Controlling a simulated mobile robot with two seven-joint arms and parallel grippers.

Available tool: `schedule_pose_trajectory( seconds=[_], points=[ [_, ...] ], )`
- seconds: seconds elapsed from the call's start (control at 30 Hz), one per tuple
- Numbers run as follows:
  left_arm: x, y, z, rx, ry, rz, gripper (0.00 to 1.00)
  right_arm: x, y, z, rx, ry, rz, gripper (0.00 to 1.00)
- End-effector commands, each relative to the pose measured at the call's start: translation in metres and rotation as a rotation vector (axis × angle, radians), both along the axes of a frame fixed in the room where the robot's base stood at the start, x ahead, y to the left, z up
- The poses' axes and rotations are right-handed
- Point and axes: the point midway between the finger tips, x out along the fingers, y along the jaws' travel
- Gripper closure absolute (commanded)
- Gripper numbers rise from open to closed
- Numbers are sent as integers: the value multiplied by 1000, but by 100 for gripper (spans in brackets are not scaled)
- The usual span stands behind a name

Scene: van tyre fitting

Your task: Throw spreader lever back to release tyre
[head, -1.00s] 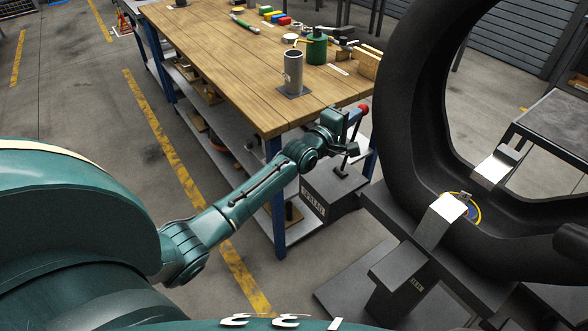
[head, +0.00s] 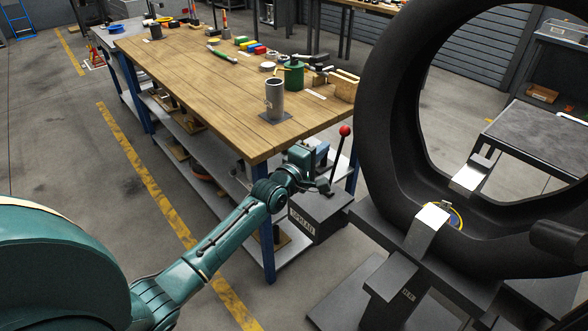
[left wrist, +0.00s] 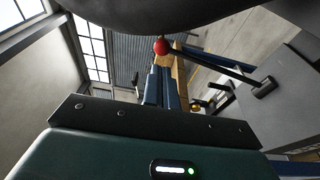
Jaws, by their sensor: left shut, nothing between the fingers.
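The spreader lever is a thin dark rod with a red ball knob (head: 345,131). It stands on the dark box marked SPREAD (head: 318,213) and leans to the right at its top. In the left wrist view the red knob (left wrist: 161,46) is in the upper middle, with its rod running down to the right. My left gripper (head: 326,187) is shut and empty, beside the lower rod; I cannot tell if it touches. The large black tyre (head: 380,120) stands upright at right, with metal spreader hooks (head: 427,226) on its lower bead. My right gripper is out of view.
A wooden workbench (head: 190,75) stands behind the lever, with a grey cylinder (head: 275,98) and a green can (head: 293,74) near its close end. A dark table (head: 530,135) is at far right. Open floor with a yellow line lies left.

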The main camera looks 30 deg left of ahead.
Motion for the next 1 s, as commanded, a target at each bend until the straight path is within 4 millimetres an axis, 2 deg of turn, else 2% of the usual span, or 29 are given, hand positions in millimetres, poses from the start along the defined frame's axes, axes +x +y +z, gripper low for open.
schedule_pose_trajectory(
  seconds=[0.03, 0.2, 0.4, 0.57, 1.0],
  points=[
    [-13, 2, -2, 0, 2, -1, 100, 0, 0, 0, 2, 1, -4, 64],
    [-47, 9, -2, 0, 2, -1, 100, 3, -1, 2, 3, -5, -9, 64],
    [-71, 14, -2, 1, 1, -1, 100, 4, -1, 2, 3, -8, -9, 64],
    [-76, 16, -1, 1, 0, -1, 100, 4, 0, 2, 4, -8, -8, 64],
    [-76, 16, -1, 2, 0, -1, 100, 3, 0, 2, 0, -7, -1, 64]
  ],
)
